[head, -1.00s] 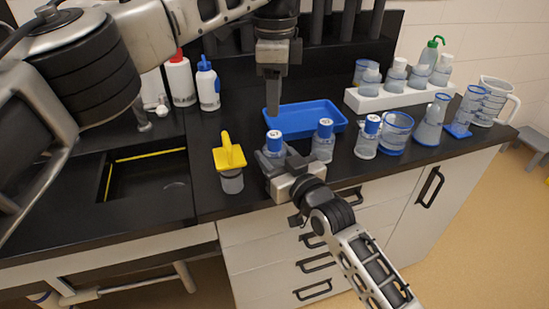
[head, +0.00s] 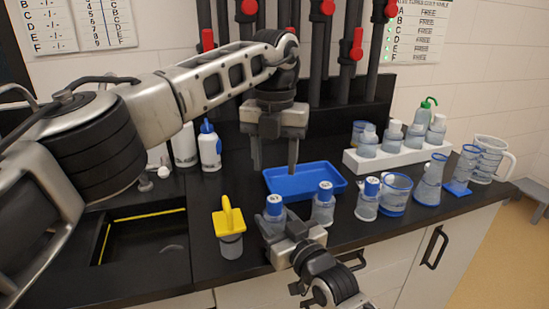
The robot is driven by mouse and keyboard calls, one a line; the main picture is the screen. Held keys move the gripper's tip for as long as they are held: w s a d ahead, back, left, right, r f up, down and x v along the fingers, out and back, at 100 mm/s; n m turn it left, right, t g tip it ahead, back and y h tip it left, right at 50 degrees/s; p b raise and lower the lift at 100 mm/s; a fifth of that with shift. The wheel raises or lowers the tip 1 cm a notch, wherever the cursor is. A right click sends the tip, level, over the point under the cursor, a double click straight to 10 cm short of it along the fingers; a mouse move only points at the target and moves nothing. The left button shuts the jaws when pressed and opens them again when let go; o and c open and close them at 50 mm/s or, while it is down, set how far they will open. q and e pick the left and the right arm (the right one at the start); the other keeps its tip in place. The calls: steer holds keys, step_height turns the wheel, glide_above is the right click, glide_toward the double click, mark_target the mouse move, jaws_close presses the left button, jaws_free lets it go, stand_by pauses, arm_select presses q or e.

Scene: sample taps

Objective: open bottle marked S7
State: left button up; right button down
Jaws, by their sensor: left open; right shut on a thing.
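Three clear bottles with blue caps stand in a row near the counter's front edge: a left one (head: 274,206), a middle one (head: 323,206) and a right one (head: 367,201). Their white cap labels are too small to read surely, so I cannot tell which is S7. My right gripper (head: 277,227) is shut on the left bottle's body from the front right, below its cap. The cap is still on, and the bottle looks upright. My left gripper (head: 275,168) is open and empty, fingers pointing down, above the left bottle and apart from its cap.
A blue tray (head: 322,191) lies behind the bottles. A yellow-handled object (head: 228,222) stands close left, beside a sink (head: 140,240). A white rack (head: 395,158) with bottles, beakers, a flask (head: 430,182) and a jug (head: 489,160) fill the right. Dark pipes with red taps rise behind.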

mark_target(275, 198)
arm_select(q)
steer(key=m, duration=1.7)
steer(key=shift+m, duration=0.4)
steer(key=m, duration=1.5)
steer(key=shift+m, duration=0.4)
steer(key=shift+f+m, duration=0.3)
steer(key=shift+f, duration=3.7)
